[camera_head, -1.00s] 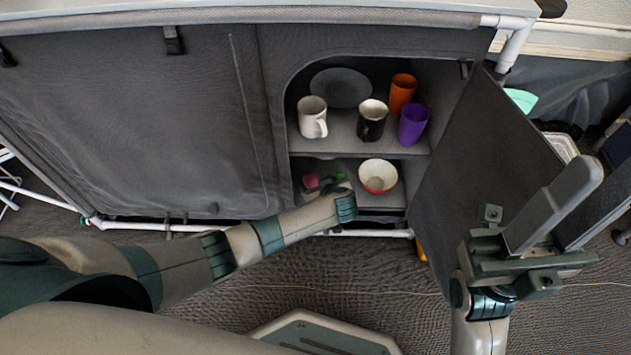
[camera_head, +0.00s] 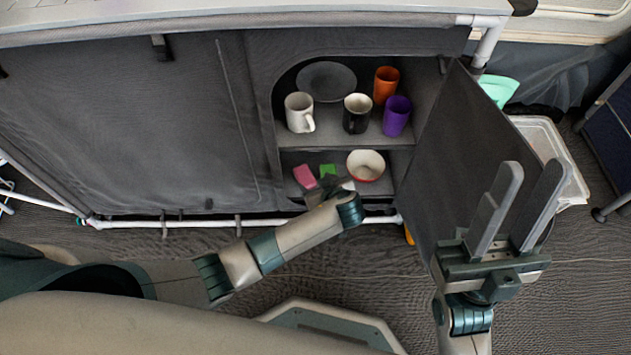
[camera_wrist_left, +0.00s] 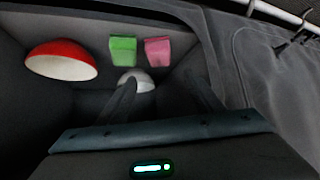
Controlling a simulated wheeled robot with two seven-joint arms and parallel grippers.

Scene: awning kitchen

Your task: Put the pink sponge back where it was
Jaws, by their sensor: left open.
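The pink sponge (camera_head: 304,176) lies on the lower shelf of the open cabinet, left of a green sponge (camera_head: 328,170). In the left wrist view the pink sponge (camera_wrist_left: 158,50) is beyond my fingertips and apart from them, right of the green sponge (camera_wrist_left: 122,50). My left gripper (camera_head: 328,188) is open and empty at the front of the lower shelf, partly hidden by my wrist; its fingers also show in the wrist view (camera_wrist_left: 160,88). My right gripper (camera_head: 532,172) is open and empty in front of the open cabinet door.
A red and white bowl (camera_head: 366,166) stands right of the sponges. A small whitish object (camera_wrist_left: 136,80) lies near my left fingers. The upper shelf holds a white mug (camera_head: 299,112), black mug (camera_head: 357,114), cups and a plate. The open door (camera_head: 462,150) bounds the right side.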

